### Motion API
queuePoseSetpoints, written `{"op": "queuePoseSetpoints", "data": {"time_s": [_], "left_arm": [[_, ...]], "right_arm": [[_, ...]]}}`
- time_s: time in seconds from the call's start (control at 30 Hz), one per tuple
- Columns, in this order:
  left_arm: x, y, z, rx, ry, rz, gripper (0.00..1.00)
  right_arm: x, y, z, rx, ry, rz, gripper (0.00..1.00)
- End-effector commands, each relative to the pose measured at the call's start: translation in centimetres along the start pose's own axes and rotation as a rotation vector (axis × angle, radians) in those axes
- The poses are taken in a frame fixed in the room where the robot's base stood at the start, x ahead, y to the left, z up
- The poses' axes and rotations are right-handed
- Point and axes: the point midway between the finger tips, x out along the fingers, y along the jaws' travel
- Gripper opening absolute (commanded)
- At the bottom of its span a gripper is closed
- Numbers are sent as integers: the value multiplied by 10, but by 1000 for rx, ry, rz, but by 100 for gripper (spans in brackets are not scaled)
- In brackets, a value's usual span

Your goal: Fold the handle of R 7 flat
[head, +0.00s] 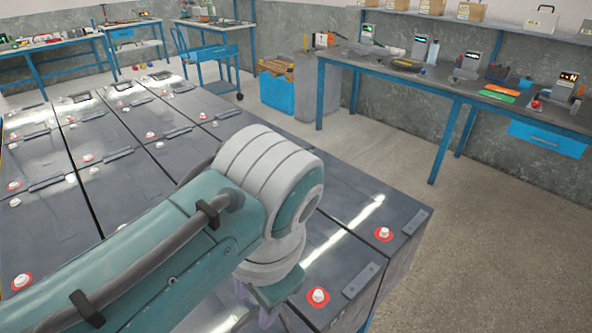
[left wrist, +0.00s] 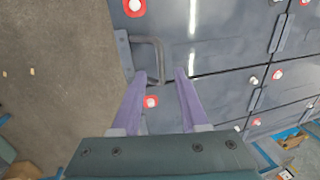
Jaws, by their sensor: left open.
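In the left wrist view a dark loop handle (left wrist: 161,55) stands out from its hinge plate (left wrist: 124,55) on a dark grey battery lid. No label is readable, so I cannot tell from the marking that it is R 7. My left gripper (left wrist: 160,73) is open, its two purple fingers spread with the near end of the loop between or just beyond their tips. I cannot tell whether they touch it. My right gripper is not in view.
Rows of dark batteries (head: 120,180) with white-capped red terminals fill the left and middle. A terminal (left wrist: 151,102) lies between my fingers in the wrist view. A workbench (head: 450,85) with instruments stands at the right wall, a blue cart (head: 205,52) behind.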

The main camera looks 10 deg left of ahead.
Motion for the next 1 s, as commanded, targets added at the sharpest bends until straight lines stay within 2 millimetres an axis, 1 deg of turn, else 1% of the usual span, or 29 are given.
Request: {"op": "queuePoseSetpoints", "data": {"time_s": [0.03,0.1,0.2,0.33,0.57,0.93,0.97,1.0], "left_arm": [[11,0,1,0,-3,0,44],[20,0,0,-1,-2,-1,44],[29,-1,0,-1,0,-1,44],[34,-1,0,-1,1,-1,44],[34,-1,0,0,2,-2,44],[34,-1,0,0,2,-2,2],[34,-1,0,0,2,-2,0],[34,-1,0,0,2,-2,0]], "right_arm": [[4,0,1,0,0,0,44],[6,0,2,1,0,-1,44],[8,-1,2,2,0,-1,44],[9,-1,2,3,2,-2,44],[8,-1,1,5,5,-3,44],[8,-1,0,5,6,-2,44],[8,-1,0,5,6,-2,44],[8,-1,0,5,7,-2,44]]}}
